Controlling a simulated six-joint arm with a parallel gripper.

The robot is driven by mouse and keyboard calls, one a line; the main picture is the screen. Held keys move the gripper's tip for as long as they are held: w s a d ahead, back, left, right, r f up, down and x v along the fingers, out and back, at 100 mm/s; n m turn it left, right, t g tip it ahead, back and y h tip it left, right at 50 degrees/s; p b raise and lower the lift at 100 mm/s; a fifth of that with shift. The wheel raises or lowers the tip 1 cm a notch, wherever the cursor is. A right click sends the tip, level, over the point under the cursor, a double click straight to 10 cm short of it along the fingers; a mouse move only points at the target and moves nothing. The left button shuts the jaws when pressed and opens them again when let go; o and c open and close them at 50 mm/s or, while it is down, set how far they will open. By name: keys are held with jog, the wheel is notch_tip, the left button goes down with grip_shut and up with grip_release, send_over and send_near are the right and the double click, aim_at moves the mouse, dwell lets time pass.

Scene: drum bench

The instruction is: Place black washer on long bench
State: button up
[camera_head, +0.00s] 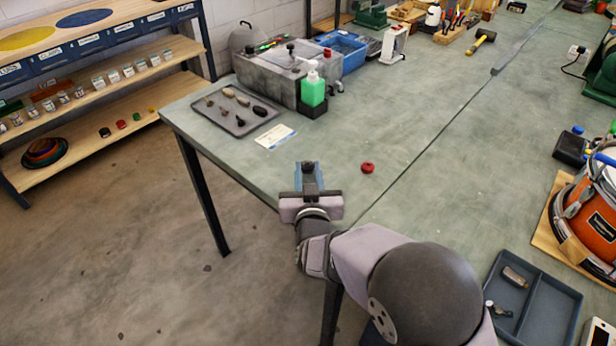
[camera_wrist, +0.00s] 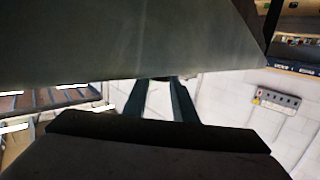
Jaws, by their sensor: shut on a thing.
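My gripper (camera_head: 309,174) is shut on a small dark piece, which I take to be the black washer (camera_head: 308,166), at its fingertips in the camera_head view. Its shape is mostly hidden by the fingers. The long bench (camera_head: 420,110) has a grey-green top, and the gripper appears over or beside its near left edge; the height gap is hard to tell. In the camera_wrist view the fingers (camera_wrist: 158,84) reach toward a dark slab across the top, and the held piece is barely visible.
A red ring (camera_head: 367,168) lies on the bench right of my gripper. A dark tray of small parts (camera_head: 222,125), a white card (camera_head: 275,136) and a green bottle (camera_head: 313,90) stand farther back. A compartment tray (camera_head: 550,310) is at lower right. The bench middle is clear.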

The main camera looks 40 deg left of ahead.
notch_tip(320, 180, up, 22)
jog(key=p, duration=1.4)
jog(key=shift+f, duration=0.15)
jog(key=shift+f, duration=0.15)
notch_tip(320, 180, down, 14)
jog(key=b, duration=1.4)
jog(key=shift+f, duration=4.7)
jog(key=shift+f, duration=0.1)
